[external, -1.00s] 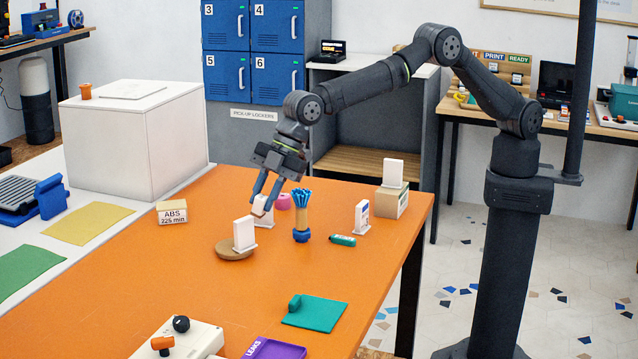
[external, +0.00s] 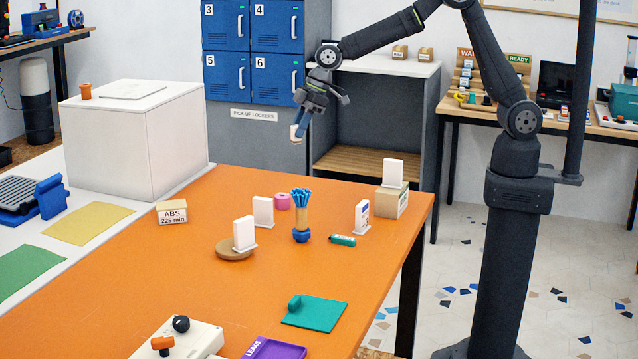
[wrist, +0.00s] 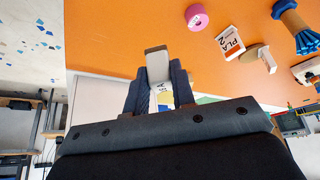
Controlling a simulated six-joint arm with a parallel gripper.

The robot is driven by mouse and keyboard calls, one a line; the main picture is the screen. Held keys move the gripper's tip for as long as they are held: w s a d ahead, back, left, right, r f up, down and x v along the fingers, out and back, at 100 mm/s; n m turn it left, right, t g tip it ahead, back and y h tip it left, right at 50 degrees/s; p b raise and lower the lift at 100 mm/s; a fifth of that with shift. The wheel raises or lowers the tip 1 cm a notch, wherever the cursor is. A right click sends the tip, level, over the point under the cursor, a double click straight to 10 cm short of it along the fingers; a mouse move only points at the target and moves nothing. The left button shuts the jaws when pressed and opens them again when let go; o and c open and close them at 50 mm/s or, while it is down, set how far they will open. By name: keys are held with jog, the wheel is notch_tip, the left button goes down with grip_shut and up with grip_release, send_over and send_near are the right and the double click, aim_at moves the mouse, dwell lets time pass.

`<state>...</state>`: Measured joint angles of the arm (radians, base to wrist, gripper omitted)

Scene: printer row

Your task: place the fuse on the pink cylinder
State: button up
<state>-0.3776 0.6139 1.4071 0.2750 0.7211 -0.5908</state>
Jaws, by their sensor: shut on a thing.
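My gripper (external: 301,128) is raised well above the table's far edge, shut on a small pale block with a tan-grey end, apparently the fuse (external: 296,134). In the wrist view the fuse (wrist: 157,66) sits between the two fingertips of my gripper (wrist: 158,84). The pink cylinder (external: 283,201) stands on the orange table, lower and slightly left of the gripper in the external view.
On the orange table (external: 180,265), a white card stand (external: 263,211) is left of the pink cylinder. A blue-bristled brush holder (external: 301,220) stands in front. A green cylinder (external: 342,240) lies to the right.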

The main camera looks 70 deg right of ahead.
jog(key=shift+f, duration=0.2)
jog(key=a+f, duration=0.2)
jog(key=a, duration=0.1)
jog(key=a+f, duration=0.2)
jog(key=a, duration=0.2)
jog(key=a+f, duration=0.2)
jog(key=a, duration=0.2)
jog(key=shift+s+f, duration=0.2)
jog(key=shift+f, duration=2.05)
jog(key=shift+f, duration=0.15)
jog(key=o, duration=1)
jog(key=shift+r, duration=0.5)
jog(key=v, duration=1.1)
jog(key=shift+s+d+r, duration=0.1)
jog(key=shift+s, duration=0.05)
